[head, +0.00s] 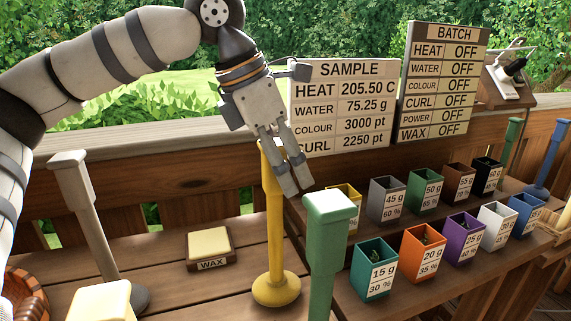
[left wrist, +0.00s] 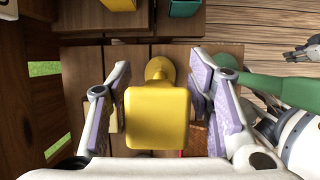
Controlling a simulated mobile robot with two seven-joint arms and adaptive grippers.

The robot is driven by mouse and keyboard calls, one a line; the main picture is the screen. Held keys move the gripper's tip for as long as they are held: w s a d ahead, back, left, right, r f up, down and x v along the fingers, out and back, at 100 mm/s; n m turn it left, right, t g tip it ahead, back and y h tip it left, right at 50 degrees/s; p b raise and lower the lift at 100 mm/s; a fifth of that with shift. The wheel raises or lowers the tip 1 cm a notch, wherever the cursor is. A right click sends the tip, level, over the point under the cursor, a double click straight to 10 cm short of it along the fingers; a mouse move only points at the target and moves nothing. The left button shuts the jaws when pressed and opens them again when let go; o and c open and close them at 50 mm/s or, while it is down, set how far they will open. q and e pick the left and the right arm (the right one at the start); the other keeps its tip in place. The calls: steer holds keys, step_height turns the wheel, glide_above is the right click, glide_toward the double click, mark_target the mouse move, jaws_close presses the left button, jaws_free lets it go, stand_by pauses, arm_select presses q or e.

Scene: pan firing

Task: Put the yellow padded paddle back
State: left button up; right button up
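The yellow padded paddle (head: 275,225) stands upright on its round yellow base on the wooden bench in the head view. Its square padded head (left wrist: 157,117) fills the middle of the left wrist view. My left gripper (head: 296,190) is at the paddle's top, pointing down. In the left wrist view its two fingers (left wrist: 160,105) lie on either side of the head, with a gap visible on the right. Contact on the left side is unclear. Grey finger-like parts at the right edge of the left wrist view look like my right gripper (left wrist: 304,50), cut off and unclear.
A green paddle (head: 327,240) stands close on the right, a white one (head: 75,175) on the left. Several coloured bins (head: 374,270) stand on steps at right, below the sample sign (head: 343,105) and batch sign (head: 443,80).

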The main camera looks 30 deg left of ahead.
arm_select(q)
steer(key=v, duration=1.2)
steer(key=shift+s, duration=0.25)
